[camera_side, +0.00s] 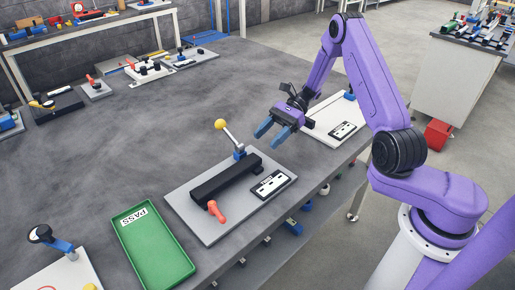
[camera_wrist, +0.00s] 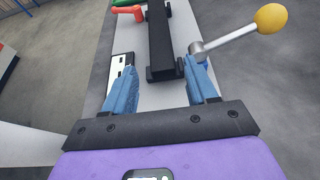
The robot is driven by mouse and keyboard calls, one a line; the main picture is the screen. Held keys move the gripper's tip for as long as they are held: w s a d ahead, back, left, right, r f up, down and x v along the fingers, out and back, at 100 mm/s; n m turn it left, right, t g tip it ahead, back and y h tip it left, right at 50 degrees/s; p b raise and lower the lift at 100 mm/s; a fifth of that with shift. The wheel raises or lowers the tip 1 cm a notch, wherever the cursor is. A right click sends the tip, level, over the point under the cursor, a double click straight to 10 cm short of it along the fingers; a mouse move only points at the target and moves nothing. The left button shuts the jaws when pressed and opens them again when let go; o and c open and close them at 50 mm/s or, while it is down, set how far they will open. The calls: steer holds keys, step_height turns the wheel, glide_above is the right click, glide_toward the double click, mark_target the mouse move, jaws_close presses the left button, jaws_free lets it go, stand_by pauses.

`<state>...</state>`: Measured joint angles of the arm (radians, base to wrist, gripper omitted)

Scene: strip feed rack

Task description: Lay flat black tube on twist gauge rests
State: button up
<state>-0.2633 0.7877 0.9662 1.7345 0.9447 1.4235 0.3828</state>
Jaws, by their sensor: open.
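A long, flat black bar (camera_side: 225,180), which looks like the black tube, lies along the grey gauge plate (camera_side: 190,221). In the wrist view the bar (camera_wrist: 160,35) runs away from me, with a wider dark block at its near end. I cannot tell clearly how it sits on the rests. A yellow-balled lever (camera_side: 221,125) stands at its far end, a red handle (camera_side: 216,211) at its near end, and a black-and-white panel (camera_side: 270,184) beside it. My gripper (camera_side: 274,131), with blue fingers, is open and empty above the bench, beyond the lever end of the bar.
A green PASS tray (camera_side: 184,273) lies empty left of the gauge. A white plate with a panel (camera_side: 343,131) is behind my gripper, and another lever fixture (camera_side: 55,243) is at the lower left. Several fixtures line the far bench edge. The middle bench is clear.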

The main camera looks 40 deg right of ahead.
steer(key=v, duration=0.4)
steer(key=s+a+r+n+g+h, duration=0.6)
steer(key=s+a+n+h, duration=0.3)
steer(key=n, duration=0.4)
steer(key=s+d+r+n+t+h, duration=0.1)
steer(key=s+r+n+t+h, duration=0.1)
steer(key=s+n, duration=0.6)
steer(key=s+d+r+n+t+h, duration=0.1)
steer(key=s+n+t, duration=0.3)
steer(key=s+n, duration=0.5)
steer(key=s+r+h, duration=0.1)
steer(key=s, duration=0.3)
steer(key=shift+s+n, duration=0.3)
